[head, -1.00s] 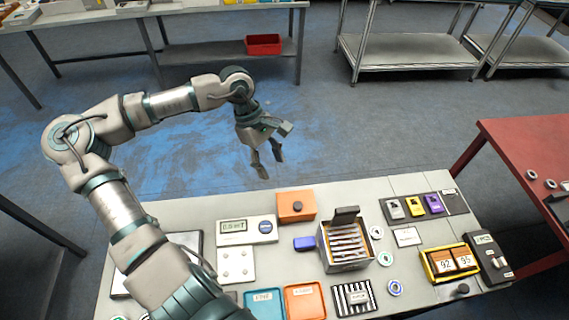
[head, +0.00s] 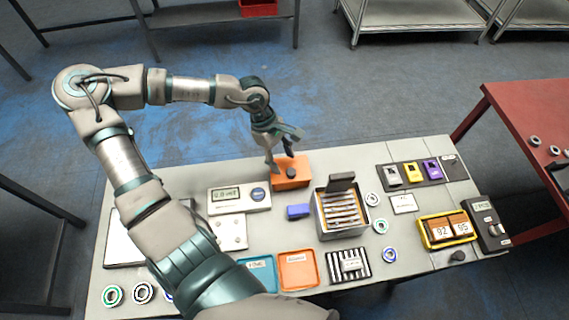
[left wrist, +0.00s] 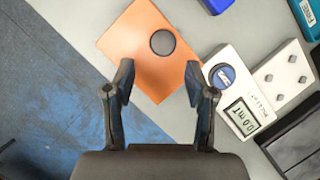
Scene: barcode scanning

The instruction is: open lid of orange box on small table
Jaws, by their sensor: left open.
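The orange box (head: 291,180) stands at the back edge of the small table (head: 240,164), its lid closed, with a round dark knob (head: 291,173) on top. In the left wrist view the orange box (left wrist: 138,50) and its knob (left wrist: 162,42) lie beyond the fingertips. My left gripper (head: 281,158) is open and empty, above the back side of the box. In the left wrist view my left gripper (left wrist: 158,80) has its fingers spread over the near edge of the box, with the knob a little farther on. My right gripper is not in view.
A digital meter (head: 240,199) stands left of the box, and a small blue block (head: 298,211) lies in front. A metal box with slides (head: 342,212) and a raised lid stands to the right. A red table (head: 540,110) is farther right.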

